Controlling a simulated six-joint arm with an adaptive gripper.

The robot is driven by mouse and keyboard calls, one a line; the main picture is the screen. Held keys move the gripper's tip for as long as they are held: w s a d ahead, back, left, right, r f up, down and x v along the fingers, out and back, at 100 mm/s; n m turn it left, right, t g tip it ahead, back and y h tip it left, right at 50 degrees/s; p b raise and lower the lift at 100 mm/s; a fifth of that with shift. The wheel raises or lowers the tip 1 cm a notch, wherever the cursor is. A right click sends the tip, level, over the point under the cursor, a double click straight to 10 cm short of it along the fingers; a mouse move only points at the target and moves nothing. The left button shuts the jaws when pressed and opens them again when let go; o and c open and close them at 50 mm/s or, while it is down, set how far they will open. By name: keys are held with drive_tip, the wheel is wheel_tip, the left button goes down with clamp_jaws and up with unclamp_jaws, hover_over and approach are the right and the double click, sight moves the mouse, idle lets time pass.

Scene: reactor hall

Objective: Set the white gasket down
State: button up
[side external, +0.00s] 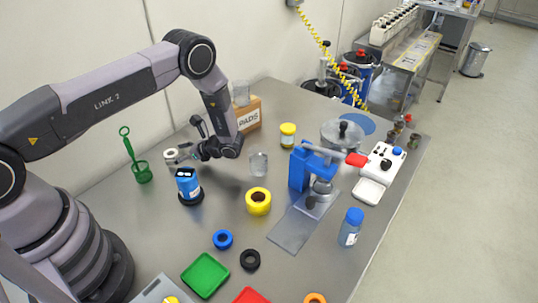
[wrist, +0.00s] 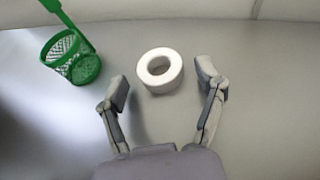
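The white gasket (wrist: 160,71) is a thick ring seen in the wrist view, just ahead of and between my fingertips. It appears to lie flat on the grey bench, with clear gaps to both fingers. My gripper (wrist: 163,82) is open and holds nothing.
A green mesh basket (wrist: 72,58) with an upright handle stands left of the gasket. A blue-labelled can (side external: 187,184) stands in front of my gripper, and a cardboard box (side external: 248,116) behind it. A glass beaker (side external: 259,164) and yellow tape roll (side external: 258,201) are to the right.

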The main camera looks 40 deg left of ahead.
drive_tip(key=shift+w+d+r, duration=0.15)
drive_tip(key=shift+d+r, duration=0.15)
drive_tip(key=v, duration=1)
drive_tip(key=shift+w+d+r, duration=0.1)
drive_tip(key=shift+w+d, duration=0.05)
drive_tip(key=shift+d, duration=0.15)
drive_tip(key=shift+w+d+r, duration=0.1)
drive_tip(key=shift+d+r, duration=0.1)
drive_tip(key=shift+r, duration=0.05)
drive_tip(key=s+r+n+t+h, duration=0.1)
drive_tip(key=s+r+n+h, duration=0.25)
drive_tip(key=r, duration=0.95)
drive_tip(key=s+r+n+t+h, duration=0.15)
drive_tip(key=r+n+h, duration=0.25)
drive_tip(key=r, duration=0.9)
drive_tip(key=s+d+r+n+t+h, duration=0.2)
drive_tip(key=s+r+n+t, duration=0.1)
drive_tip(key=s, duration=0.7)
drive_tip(key=s+d+r+n+t+h, duration=0.1)
drive_tip(key=s+r+n+t+h, duration=0.2)
drive_tip(key=s, duration=0.8)
wheel_tip(320, 180, up, 4)
drive_tip(key=shift+d+r+t, duration=0.1)
drive_tip(key=shift+d+t, duration=0.3)
drive_tip(key=shift+t, duration=0.65)
